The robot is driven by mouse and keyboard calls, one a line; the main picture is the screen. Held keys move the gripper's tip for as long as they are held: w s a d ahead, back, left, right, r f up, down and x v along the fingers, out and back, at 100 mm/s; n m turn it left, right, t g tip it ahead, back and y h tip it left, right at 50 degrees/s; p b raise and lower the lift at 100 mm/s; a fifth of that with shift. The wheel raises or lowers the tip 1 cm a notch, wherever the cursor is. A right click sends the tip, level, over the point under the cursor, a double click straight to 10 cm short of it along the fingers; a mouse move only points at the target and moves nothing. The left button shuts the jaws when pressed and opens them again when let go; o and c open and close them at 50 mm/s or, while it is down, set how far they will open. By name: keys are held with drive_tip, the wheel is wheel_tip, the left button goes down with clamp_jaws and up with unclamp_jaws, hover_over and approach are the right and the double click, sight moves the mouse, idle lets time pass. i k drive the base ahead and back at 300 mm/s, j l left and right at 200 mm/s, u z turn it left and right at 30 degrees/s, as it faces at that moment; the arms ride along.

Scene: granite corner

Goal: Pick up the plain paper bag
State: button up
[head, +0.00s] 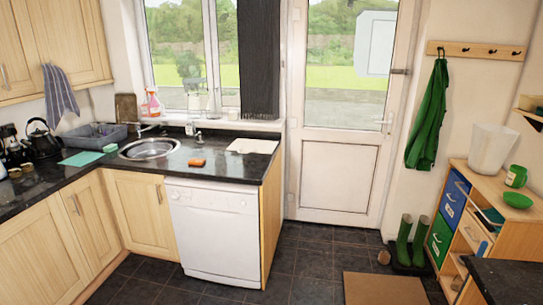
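No object in the head view is clearly a plain paper bag. A plain, pale, upright container (490,150), wider at the top, stands on the wooden shelf unit at the right; I cannot tell if it is a paper bag or a bin. A flat white item (252,146) lies on the dark counter near its right end; its material is unclear. My gripper is not in view.
The dark counter (225,162) holds a sink (149,149), an orange sponge (197,162) and a kettle (41,138). The shelf unit (490,236) also bears a green mug (516,176) and a green bowl (517,200). Boots (411,242) stand by the door; the dark floor is mostly clear.

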sight(249, 146)
drive_tip(key=i, duration=2)
drive_tip(key=i+l+u, duration=0.1)
drive_tip(key=i+u, duration=0.2)
drive_tip(key=i, duration=0.3)
drive_tip(key=i+l+u, duration=0.3)
drive_tip(key=i, duration=0.3)
drive_tip(key=i+l+u, duration=0.25)
drive_tip(key=i, duration=0.35)
drive_tip(key=i+l+u, duration=0.3)
drive_tip(key=i+l, duration=0.2)
